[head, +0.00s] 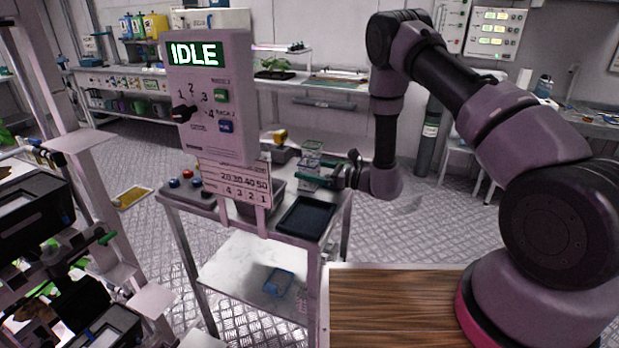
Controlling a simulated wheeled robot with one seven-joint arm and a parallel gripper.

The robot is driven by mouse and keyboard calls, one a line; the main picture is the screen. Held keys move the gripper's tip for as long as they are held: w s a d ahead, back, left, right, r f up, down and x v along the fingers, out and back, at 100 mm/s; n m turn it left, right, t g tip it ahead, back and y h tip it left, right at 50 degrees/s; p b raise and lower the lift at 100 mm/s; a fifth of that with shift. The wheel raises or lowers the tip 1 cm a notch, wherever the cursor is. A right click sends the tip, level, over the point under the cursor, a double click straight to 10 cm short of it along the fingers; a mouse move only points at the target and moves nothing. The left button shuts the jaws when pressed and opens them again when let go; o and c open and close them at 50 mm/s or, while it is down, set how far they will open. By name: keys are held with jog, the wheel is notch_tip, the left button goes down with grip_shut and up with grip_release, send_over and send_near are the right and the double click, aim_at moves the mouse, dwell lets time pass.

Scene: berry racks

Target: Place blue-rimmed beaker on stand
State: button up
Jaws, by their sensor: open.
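A small clear vessel with a blue rim (278,282) is on the white lower shelf of the cart; it looks like the blue-rimmed beaker. My gripper (341,173) is above the cart's top at its right side, well above and apart from that vessel. It is open and points left. Clear vessels with greenish rims (311,157) are just beyond its fingers; I cannot tell whether they touch. I cannot tell for sure which thing is the stand.
A control panel reading IDLE (207,95) rises from the cart and hides part of its top. A dark empty tray (305,217) lies at the cart's front right. A wooden surface (395,310) is in front. A rack (95,235) stands at left. Floor right of the cart is clear.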

jog(key=c, duration=1.5)
